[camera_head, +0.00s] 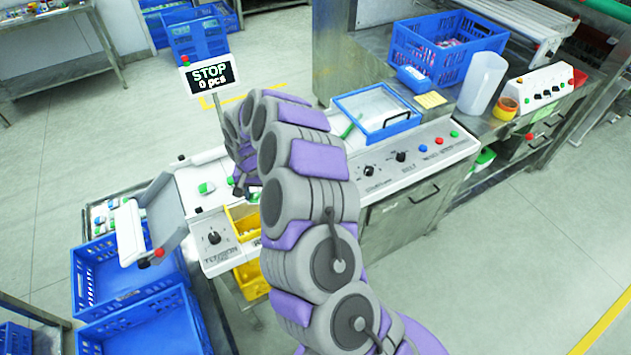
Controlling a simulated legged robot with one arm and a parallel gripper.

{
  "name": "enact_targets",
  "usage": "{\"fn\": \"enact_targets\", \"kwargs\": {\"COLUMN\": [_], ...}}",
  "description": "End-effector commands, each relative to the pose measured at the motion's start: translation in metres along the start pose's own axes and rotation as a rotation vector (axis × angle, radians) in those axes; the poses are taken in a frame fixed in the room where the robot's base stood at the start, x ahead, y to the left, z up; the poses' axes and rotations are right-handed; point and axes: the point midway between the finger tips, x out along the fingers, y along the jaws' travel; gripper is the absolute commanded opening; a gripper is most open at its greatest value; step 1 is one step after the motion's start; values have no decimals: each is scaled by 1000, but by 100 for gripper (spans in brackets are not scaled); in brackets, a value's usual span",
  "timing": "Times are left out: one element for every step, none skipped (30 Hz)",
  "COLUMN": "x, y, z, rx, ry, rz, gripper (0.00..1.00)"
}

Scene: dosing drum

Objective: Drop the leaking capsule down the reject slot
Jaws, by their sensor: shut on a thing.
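My gripper (240,187) is at the end of my arm, low over the white machine top, left of the arm's thick grey and purple links. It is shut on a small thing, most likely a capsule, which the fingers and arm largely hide. A green and white capsule-like piece (206,188) lies on the white machine top (190,177), left of my gripper and apart from it. I cannot make out any leak. A yellow opening or bin (243,222) is at the machine's front, just below my gripper; I cannot tell whether it is the reject slot.
A STOP sign (209,76) reading 0 pcs stands behind the machine. Blue crates (140,318) are at the lower left, beside a tilted white flap (129,232). A blue-framed tray (378,112) and a control panel (420,157) are right of my arm.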

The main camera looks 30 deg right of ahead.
Motion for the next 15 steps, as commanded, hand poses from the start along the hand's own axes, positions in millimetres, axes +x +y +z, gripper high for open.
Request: {"fn": "enact_targets", "kwargs": {"x": [2,2,2,2,1,1,1,1,1,1,1,1,1,1,1], "y": [2,2,3,3,4,5,6,6,7,7,6,6,5,4,3], "z": [-1,-2,-2,-2,-3,-3,-4,-4,-4,-4,-4,-4,-3,-3,-2], "rx": [1,1,1,1,1,1,1,2,2,2,2,2,2,1,1], "ry": [0,0,0,-1,-1,-2,-2,-2,-2,-2,-2,-2,-2,-1,0], "rz": [-1,-3,-3,-4,-5,-6,-7,-7,-7,-7,-7,-6,-5,-5,-4], "gripper": [24,24,24,24,24,24,24,52,56,59,62,66,69,72,76]}}
